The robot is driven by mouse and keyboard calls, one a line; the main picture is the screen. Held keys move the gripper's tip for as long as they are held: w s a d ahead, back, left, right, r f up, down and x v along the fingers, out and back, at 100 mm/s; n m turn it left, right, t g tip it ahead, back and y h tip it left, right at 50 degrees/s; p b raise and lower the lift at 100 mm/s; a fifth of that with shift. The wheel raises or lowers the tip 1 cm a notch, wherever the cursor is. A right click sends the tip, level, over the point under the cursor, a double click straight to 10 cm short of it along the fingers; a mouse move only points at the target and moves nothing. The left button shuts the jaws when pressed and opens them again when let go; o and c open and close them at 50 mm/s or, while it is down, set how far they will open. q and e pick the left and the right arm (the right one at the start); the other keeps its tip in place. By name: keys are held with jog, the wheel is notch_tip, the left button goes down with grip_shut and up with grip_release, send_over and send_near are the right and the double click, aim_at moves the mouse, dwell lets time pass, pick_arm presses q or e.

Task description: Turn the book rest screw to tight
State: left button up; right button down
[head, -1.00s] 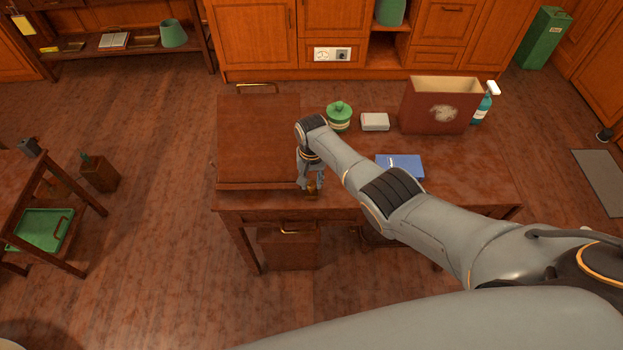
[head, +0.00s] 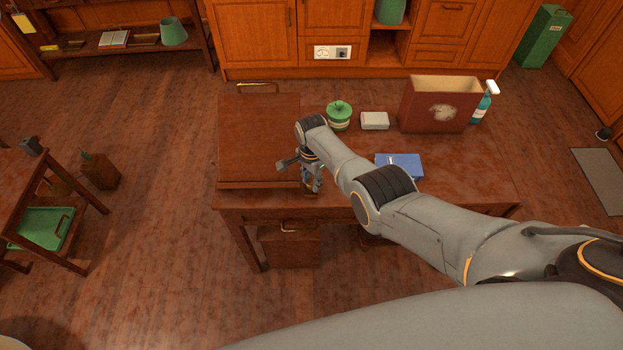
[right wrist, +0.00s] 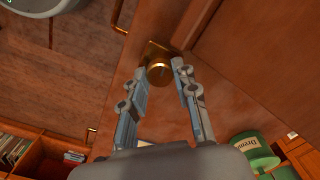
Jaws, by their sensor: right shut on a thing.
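The book rest (head: 258,135) is a flat dark-wood board on the left part of the desk in the head view. Its screw (right wrist: 159,73) is a round brass knob on a brass plate at the wood edge in the right wrist view. My right gripper (head: 314,188) is at the book rest's front right corner. In the right wrist view its two fingertips (right wrist: 159,70) are on either side of the knob, shut on it. My right arm hides part of the desk. My left gripper is not in view.

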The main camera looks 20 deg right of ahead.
jog(key=shift+w+r+m, duration=0.1)
jog(key=shift+m, duration=0.4)
jog(key=c, duration=1.2)
grip_release()
jog(key=shift+o, duration=0.9)
notch_tip(320, 180, up, 12)
